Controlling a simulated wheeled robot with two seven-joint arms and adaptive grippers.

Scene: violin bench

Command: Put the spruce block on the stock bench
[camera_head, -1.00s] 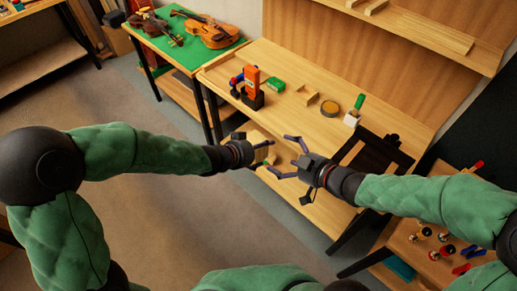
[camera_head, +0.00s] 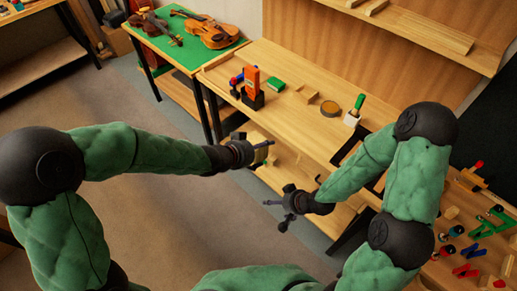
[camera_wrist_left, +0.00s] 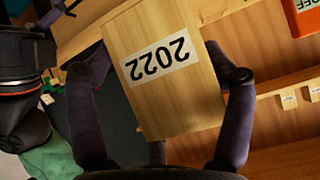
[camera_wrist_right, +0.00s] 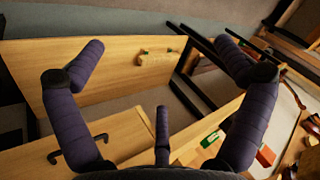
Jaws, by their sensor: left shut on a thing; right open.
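The spruce block, a pale wooden block with a "2022" label, shows large in the left wrist view (camera_wrist_left: 185,108). My left gripper (camera_head: 268,152) is shut on it, with a finger on each side. In the head view the hand hides most of the block, in front of the workbench's front edge. My right gripper (camera_head: 275,209) is open and empty, lower and to the right of the left one. Its spread fingers show in the right wrist view (camera_wrist_right: 160,90). I cannot tell which bench is the stock bench.
A green-topped table with violins (camera_head: 213,32) stands at left. Clamps lie at lower right. Floor at left is clear.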

